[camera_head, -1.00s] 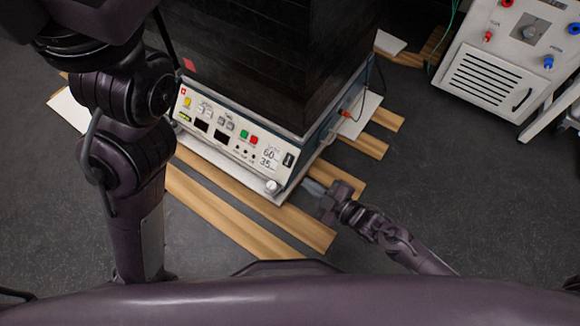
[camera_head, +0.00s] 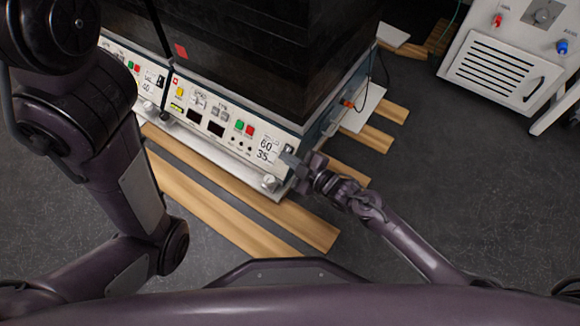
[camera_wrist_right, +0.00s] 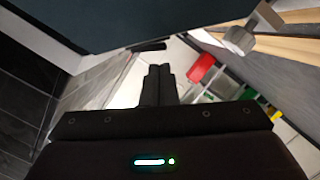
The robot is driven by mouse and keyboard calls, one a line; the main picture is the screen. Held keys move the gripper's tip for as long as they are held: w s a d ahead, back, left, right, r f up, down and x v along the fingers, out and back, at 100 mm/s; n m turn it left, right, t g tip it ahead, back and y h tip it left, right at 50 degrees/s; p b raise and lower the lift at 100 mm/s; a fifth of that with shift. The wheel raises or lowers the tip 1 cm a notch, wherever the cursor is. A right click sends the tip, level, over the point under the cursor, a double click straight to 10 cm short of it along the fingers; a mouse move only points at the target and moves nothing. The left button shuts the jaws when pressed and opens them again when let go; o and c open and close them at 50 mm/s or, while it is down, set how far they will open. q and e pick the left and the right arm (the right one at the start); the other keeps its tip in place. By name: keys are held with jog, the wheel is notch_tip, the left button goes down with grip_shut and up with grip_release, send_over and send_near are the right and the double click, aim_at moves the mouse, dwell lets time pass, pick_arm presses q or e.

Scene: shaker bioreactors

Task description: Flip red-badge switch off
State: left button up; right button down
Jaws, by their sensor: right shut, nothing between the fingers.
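The shaker's control panel (camera_head: 215,118) is pale, with a small red badge (camera_head: 175,82) at its upper left corner. A black rocker switch (camera_head: 289,149) sits at the panel's right end, partly covered by my right gripper (camera_head: 289,159). That gripper is shut and empty, with its fingertips at or close to the switch; contact is unclear. The switch's position is not readable. My left gripper is out of view.
A second, similar panel (camera_head: 122,68) stands to the left, partly behind my left arm. Wooden slats (camera_head: 240,214) lie under the shaker. A white vented unit (camera_head: 497,65) stands at right. Open floor lies between.

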jog(key=shift+w+d+f, duration=0.15)
jog(key=shift+w+f, duration=0.05)
jog(key=shift+f, duration=0.15)
